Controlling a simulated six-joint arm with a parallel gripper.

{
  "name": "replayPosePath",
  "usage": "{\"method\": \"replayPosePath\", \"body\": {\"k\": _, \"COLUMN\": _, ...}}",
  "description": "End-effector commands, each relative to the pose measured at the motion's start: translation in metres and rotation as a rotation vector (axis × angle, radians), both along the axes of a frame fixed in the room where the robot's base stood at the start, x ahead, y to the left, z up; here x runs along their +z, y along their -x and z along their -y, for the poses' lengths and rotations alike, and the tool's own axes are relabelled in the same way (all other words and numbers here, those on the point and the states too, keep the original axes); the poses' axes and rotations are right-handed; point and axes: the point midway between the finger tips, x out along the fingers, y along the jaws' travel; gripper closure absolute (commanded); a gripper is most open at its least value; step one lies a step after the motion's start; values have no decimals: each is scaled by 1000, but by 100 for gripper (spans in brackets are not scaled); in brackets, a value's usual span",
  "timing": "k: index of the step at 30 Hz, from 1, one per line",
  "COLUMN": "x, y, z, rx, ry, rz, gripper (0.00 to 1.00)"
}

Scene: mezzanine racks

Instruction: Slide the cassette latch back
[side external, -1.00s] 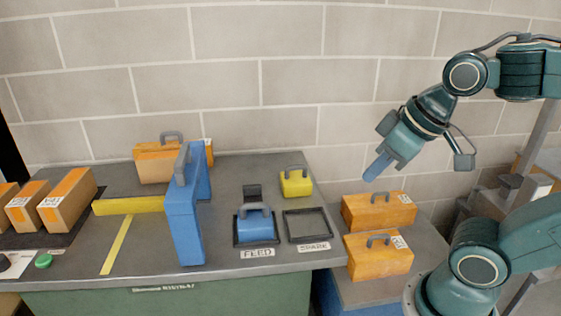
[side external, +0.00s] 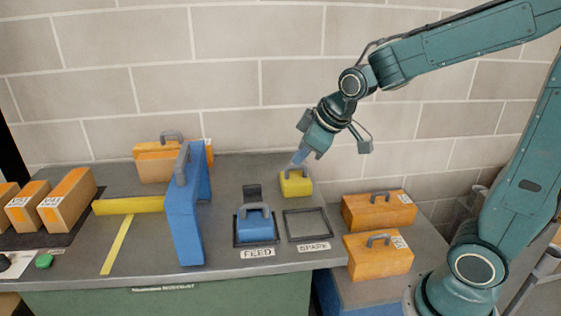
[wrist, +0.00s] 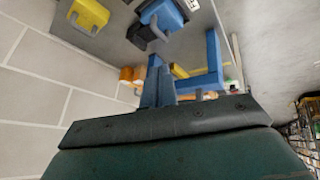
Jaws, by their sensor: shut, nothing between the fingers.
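My gripper (side external: 298,158) is shut and empty, its blue fingers pointing down just above and behind the yellow handled block (side external: 296,184); I cannot tell if they touch it. A blue cassette (side external: 256,230) with a grey handle sits in the dark frame at the FEED label. A small dark piece (side external: 251,192) stands right behind it and may be the latch. The wrist view shows my shut fingers (wrist: 158,82), the blue cassette (wrist: 166,14), the dark piece (wrist: 139,36) and the yellow block (wrist: 89,13), all apart from the fingers there.
An empty dark frame (side external: 307,225) lies at the SPARE label. A tall blue frame (side external: 187,220) stands left of the cassette, with a yellow bar (side external: 128,205) beside it. Orange cases (side external: 378,254) lie at the right, lower. A brick wall (side external: 230,90) is behind.

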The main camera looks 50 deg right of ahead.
Motion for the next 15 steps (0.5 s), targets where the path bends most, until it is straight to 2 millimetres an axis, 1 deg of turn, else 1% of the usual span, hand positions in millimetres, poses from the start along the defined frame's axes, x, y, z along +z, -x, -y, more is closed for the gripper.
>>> {"method": "replayPosePath", "body": {"k": 1, "x": -6, "y": -9, "z": 3, "rx": 12, "ry": 9, "rz": -2, "gripper": 100}}
{"method": "replayPosePath", "body": {"k": 6, "x": -23, "y": -36, "z": 10, "rx": 60, "ry": 47, "rz": 10, "gripper": 100}}
{"method": "replayPosePath", "body": {"k": 15, "x": -61, "y": -80, "z": 26, "rx": 141, "ry": 116, "rz": 27, "gripper": 100}}
